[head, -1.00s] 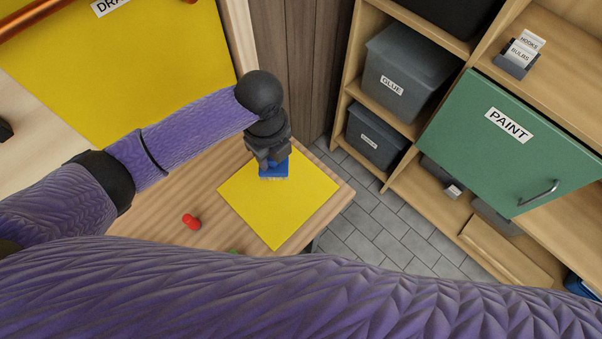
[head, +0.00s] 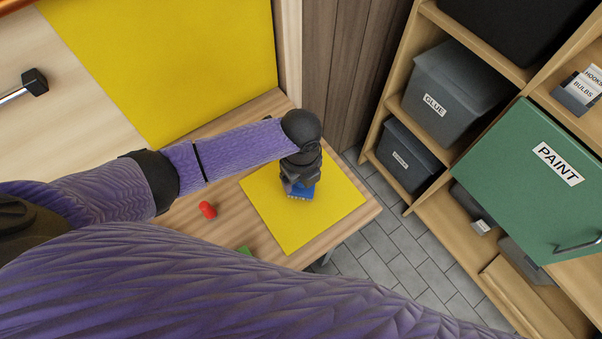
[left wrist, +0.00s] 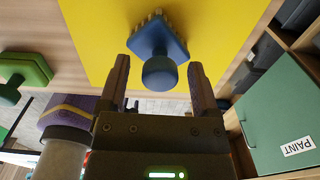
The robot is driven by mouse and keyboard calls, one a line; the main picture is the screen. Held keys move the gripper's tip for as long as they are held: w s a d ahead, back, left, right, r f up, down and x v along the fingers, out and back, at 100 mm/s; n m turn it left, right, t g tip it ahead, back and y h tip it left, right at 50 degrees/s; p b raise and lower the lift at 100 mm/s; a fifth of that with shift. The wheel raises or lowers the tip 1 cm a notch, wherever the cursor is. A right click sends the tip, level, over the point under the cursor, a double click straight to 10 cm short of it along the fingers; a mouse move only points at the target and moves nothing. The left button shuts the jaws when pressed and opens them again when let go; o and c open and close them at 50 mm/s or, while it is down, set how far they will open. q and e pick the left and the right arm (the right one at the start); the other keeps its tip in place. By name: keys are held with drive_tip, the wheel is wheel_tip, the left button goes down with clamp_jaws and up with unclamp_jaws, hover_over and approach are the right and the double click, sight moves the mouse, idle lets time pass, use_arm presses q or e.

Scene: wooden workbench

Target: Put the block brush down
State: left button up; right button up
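The blue block brush (head: 302,190) is on the yellow mat (head: 323,215), mostly hidden under my left gripper in the head view. In the left wrist view the brush (left wrist: 158,42) shows its round knob and pale bristles along one edge. My left gripper (left wrist: 158,75) has its two fingers apart, one on each side of the knob, with gaps visible between knob and fingers. In the head view the left gripper (head: 300,178) is over the mat. My right gripper is not in view.
A red object (head: 207,209) lies on the bench left of the mat. A green object (head: 245,250) is partly hidden by my arm; a green knobbed block (left wrist: 25,72) shows in the wrist view. Shelves with a grey GLUE bin (head: 455,88) and green PAINT door (head: 535,185) stand right.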

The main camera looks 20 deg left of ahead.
use_arm(q)
wheel_tip(320, 180, up, 12)
drive_tip(key=p, duration=0.4)
drive_tip(key=shift+r, duration=0.15)
